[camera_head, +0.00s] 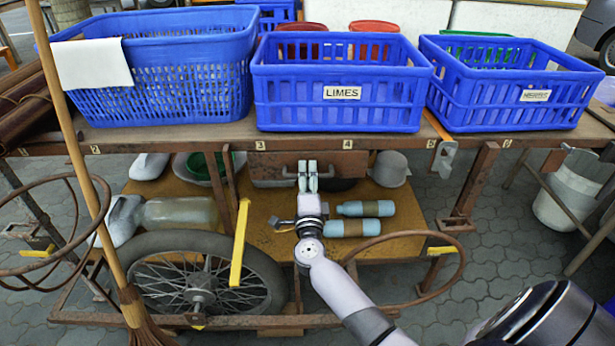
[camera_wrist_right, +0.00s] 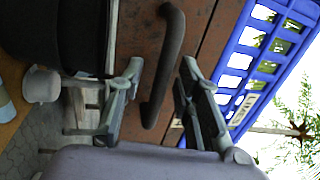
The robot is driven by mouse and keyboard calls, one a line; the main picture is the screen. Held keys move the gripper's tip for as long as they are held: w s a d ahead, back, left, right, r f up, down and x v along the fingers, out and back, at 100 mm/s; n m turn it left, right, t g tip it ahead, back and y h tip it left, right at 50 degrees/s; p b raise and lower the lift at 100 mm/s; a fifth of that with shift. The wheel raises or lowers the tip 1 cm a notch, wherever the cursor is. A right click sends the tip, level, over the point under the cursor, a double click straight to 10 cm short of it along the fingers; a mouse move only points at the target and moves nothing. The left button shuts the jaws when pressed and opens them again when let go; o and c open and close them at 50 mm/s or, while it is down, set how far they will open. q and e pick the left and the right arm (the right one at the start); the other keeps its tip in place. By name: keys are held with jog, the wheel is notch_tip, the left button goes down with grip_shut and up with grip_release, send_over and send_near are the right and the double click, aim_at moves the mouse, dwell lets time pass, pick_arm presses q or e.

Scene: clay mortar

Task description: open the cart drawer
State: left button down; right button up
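The cart drawer (camera_head: 270,167) is a worn brown box front under the middle of the wooden cart top. It looks shut. My right gripper (camera_head: 308,170) is in front of it, reaching up from below. In the right wrist view, the drawer front (camera_wrist_right: 138,45) is brown with a dark curved handle (camera_wrist_right: 172,62). The fingers of my right gripper (camera_wrist_right: 161,68) are spread apart, one on each side of the handle, with visible gaps. I cannot tell how deep the fingers reach around it. My left gripper is not in view.
Blue crates, one marked LIMES (camera_head: 340,112), stand on the cart top (camera_head: 200,133). On the lower shelf (camera_head: 405,215) lie blue-brown bottles (camera_head: 354,228) and a glass jar (camera_head: 180,212). A spoked wheel (camera_head: 200,283), yellow bar (camera_head: 239,245) and broom (camera_head: 82,165) are at left.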

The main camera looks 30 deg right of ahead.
jog(key=shift+c, duration=0.2)
grip_shut()
dwell(0.6)
